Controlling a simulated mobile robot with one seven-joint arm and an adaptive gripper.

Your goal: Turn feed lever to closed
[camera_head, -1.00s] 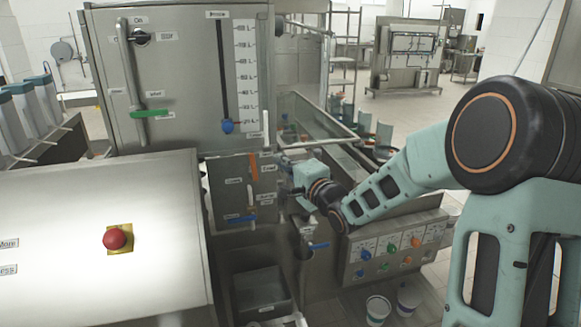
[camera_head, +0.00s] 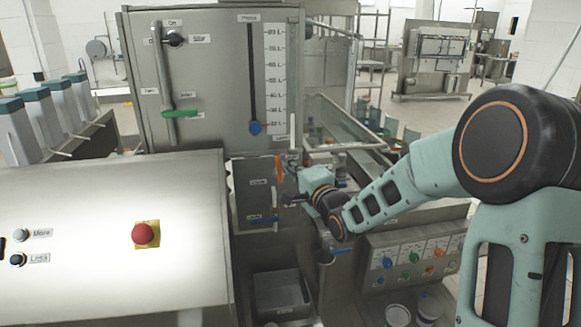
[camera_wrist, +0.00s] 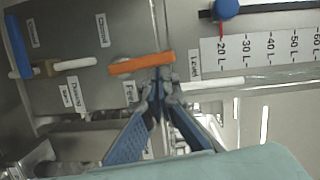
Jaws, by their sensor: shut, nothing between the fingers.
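The orange feed lever (camera_head: 278,168) stands upright on the steel panel in the head view. In the wrist view the orange lever (camera_wrist: 141,63) lies crosswise beside the "Feed" label (camera_wrist: 130,92). My gripper (camera_wrist: 162,82) has its blue-grey fingers drawn together at the tips, close to one end of the lever. I cannot tell whether they touch it. In the head view my gripper (camera_head: 288,199) is beside the panel, just right of and below the lever, with its fingertips hard to make out.
A blue-handled valve (camera_wrist: 20,45) is on the same panel, and a blue slider (camera_wrist: 228,9) is by the level scale. A green handle (camera_head: 180,114) and a red button (camera_head: 143,233) are further left. A grey bin (camera_head: 282,291) stands below.

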